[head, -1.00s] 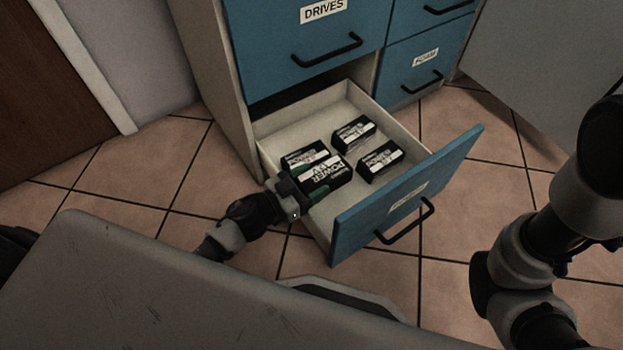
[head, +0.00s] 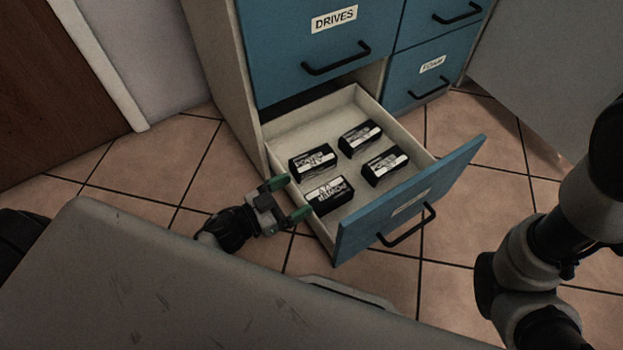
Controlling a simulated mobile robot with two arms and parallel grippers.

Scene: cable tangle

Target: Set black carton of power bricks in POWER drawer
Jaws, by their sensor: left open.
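The open POWER drawer (head: 372,100) holds several black cartons with white lettering. The nearest black carton (head: 330,195) lies on the drawer floor at the front left, by my left gripper. Behind it are a back-left carton (head: 313,163), a back-right carton (head: 360,138) and a front-right carton (head: 386,166). My left gripper (head: 288,199) is open, with green fingertips spread at the drawer's left wall, just left of the nearest carton. It holds nothing. My right gripper is out of view; only part of my right arm shows at the right.
The blue drawer front (head: 410,200) has a black handle (head: 408,228) and a label too small to read surely. A shut DRIVES drawer (head: 320,50) is above, and other shut blue drawers (head: 430,75) are to the right. Tiled floor (head: 150,185) is clear at left.

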